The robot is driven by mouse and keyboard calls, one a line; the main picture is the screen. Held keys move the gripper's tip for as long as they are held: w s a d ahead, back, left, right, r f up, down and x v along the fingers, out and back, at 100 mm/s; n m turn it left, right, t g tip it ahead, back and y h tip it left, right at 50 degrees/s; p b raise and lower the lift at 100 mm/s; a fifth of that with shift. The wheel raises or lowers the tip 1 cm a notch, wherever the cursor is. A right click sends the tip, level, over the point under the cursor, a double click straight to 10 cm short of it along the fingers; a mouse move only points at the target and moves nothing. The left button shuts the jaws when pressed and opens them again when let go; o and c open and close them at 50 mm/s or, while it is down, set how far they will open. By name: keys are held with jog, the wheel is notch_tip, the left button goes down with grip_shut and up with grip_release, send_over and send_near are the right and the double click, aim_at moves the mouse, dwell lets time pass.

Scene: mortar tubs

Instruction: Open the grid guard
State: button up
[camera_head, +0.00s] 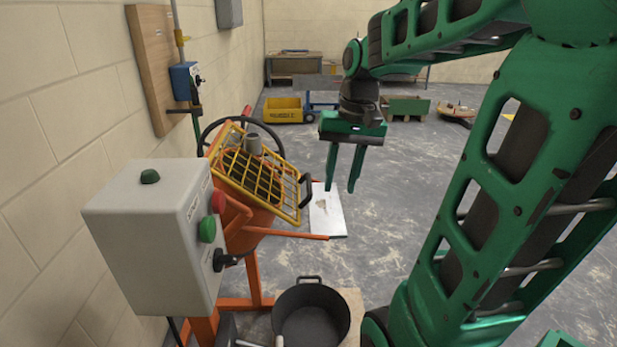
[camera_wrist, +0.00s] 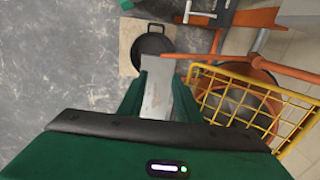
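The yellow grid guard (camera_head: 255,172) lies tilted over the mouth of the orange mixer drum (camera_head: 252,222) and has a dark handle (camera_head: 305,190) at its right side. In the wrist view the grid guard (camera_wrist: 262,105) is at the right, with the drum visible behind its bars. My gripper (camera_head: 342,188) hangs pointing down, to the right of the handle and apart from it. The handle cannot be made out clearly in the wrist view.
A grey control box (camera_head: 155,235) with red and green buttons stands at the near left. A yellow bin (camera_head: 283,110) stands farther back. The floor to the right is mostly clear.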

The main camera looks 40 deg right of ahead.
send_near(309, 182)
jog(key=shift+y, duration=0.4)
jog(key=f, duration=0.8)
jog(key=shift+w+a, duration=0.2)
jog(key=shift+a, duration=0.05)
jog(key=shift+c, duration=0.7)
jog(key=shift+r, duration=0.1)
grip_shut()
